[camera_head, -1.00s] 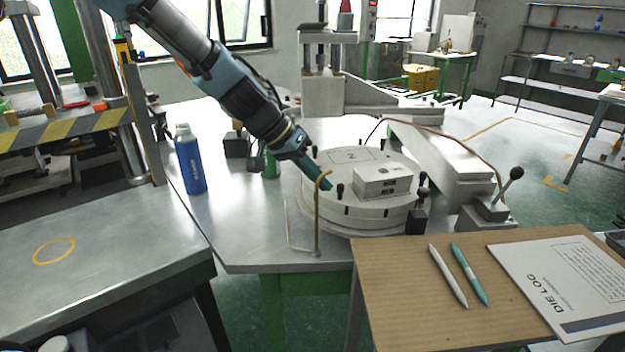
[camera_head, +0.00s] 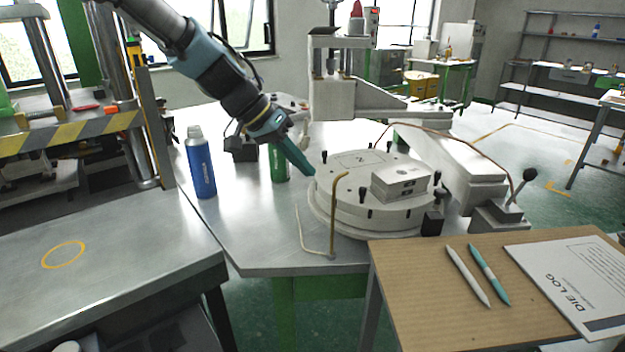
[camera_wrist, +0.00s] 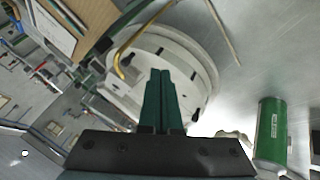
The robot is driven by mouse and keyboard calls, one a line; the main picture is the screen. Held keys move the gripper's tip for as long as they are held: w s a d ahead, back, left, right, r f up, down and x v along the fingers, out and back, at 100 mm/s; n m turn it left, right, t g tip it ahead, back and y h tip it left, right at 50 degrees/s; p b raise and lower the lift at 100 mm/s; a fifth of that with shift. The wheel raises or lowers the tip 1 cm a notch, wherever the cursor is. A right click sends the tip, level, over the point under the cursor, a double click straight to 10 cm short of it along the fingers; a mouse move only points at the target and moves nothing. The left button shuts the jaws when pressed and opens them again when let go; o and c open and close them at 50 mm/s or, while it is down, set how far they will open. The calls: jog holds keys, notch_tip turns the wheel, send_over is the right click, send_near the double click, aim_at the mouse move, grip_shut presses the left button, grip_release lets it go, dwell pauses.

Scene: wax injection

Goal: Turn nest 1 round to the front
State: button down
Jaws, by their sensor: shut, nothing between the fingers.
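The round pale turntable (camera_head: 345,208) stands on the metal bench, with short black pegs around its top. Its back part bears the marking "2" (camera_head: 360,159). A pale two-part die block (camera_head: 400,182) sits on its front right; no nest 1 marking can be read. My gripper (camera_head: 312,174), with long green fingers, is shut and empty, pointing down at the turntable's left edge. In the wrist view the shut fingers (camera_wrist: 160,75) overlap the turntable (camera_wrist: 195,60). I cannot tell whether they touch it. A black front peg (camera_head: 362,193) is right of the fingertips.
A bent yellow post (camera_head: 335,215) rises at the turntable's front left. A blue bottle (camera_head: 200,165) and a green can (camera_head: 279,162) stand left. A press column and arm (camera_head: 385,100) are behind, a black-knobbed lever (camera_head: 522,183) right. A brown board (camera_head: 430,300) with pens lies in front.

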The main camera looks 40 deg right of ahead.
notch_tip(320, 180, up, 4)
jog(key=a, duration=0.3)
jog(key=n+g+h+b, duration=0.45)
jog(key=n+b, duration=0.35)
jog(key=b, duration=1.3)
send_near(344, 200)
notch_tip(344, 200, down, 3)
jog(key=s+a, duration=0.1)
jog(key=d+n+h+b, duration=0.1)
jog(key=d+h, duration=0.1)
jog(key=d+n+h+b, duration=0.1)
jog(key=d+b, duration=0.1)
jog(key=d, duration=0.1)
jog(key=d+r+t+h+b, duration=0.1)
jog(key=d+h, duration=0.1)
jog(key=d, duration=0.1)
jog(key=shift+s+d+r+n+h, duration=0.1)
jog(key=shift+s+d+n+h, duration=0.15)
jog(key=shift+n+h, duration=0.15)
jog(key=s, duration=0.3)
jog(key=shift+s+a, duration=0.1)
jog(key=shift+s, duration=0.4)
